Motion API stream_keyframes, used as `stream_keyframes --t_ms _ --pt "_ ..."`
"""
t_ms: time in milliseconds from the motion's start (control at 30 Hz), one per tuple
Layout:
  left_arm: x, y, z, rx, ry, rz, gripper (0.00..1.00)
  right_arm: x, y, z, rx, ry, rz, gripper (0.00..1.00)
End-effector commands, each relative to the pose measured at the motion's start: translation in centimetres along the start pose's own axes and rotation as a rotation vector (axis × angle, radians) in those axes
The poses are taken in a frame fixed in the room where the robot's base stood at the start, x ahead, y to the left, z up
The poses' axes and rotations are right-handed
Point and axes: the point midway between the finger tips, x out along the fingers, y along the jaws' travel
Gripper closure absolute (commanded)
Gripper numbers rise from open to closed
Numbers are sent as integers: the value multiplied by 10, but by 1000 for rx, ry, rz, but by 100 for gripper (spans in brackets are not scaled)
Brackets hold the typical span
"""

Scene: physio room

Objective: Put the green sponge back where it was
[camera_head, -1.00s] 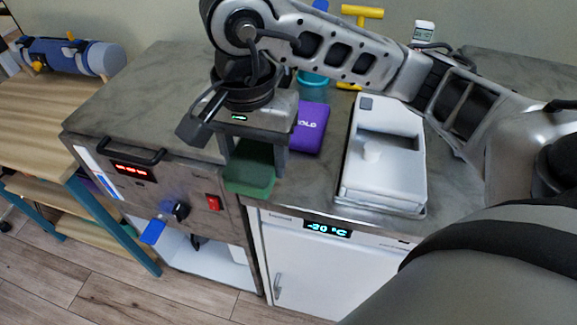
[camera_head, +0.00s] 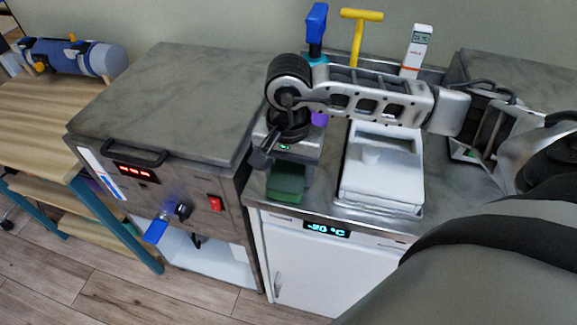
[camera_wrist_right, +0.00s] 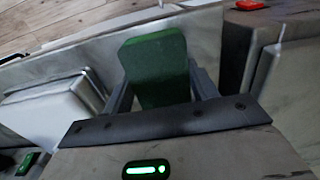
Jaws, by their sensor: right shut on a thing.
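The green sponge (camera_head: 286,184) is between the fingers of my right gripper (camera_head: 288,172). It is at the front of the grey counter, left of the white lidded container. I cannot tell whether the sponge touches the counter. In the right wrist view the sponge (camera_wrist_right: 156,68) stands out past the dark gripper edge, with a grey finger of my right gripper (camera_wrist_right: 162,85) on each side. My left gripper is not in view.
The white container (camera_head: 383,170) sits close on the right. A purple pack (camera_head: 319,119) is mostly hidden behind my gripper. A blue-handled tool (camera_head: 316,25), a yellow T-handle (camera_head: 360,30) and a thermometer (camera_head: 416,48) stand behind. The left cabinet top (camera_head: 165,95) is clear.

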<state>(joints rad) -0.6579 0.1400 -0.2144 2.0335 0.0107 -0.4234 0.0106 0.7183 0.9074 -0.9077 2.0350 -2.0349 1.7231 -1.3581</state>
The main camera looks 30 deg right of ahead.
Motion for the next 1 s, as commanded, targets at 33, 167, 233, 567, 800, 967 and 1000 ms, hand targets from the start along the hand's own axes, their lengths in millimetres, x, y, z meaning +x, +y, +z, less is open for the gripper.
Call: stream_keyframes --t_ms 33,167,233,567,800,967,1000 --pt "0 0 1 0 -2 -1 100 0 0 0 0 0 0 60" --pt "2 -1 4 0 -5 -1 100 2 0 0 0 0 0 60" --pt "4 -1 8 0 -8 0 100 5 0 0 0 0 0 60" --pt "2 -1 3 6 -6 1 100 3 0 0 1 0 0 20" --pt "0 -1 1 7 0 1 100 -14 -1 -1 2 3 -3 20" --pt "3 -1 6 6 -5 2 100 -48 -2 -1 1 5 -6 20" --pt "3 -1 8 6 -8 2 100 -57 -2 -1 0 4 -6 20"
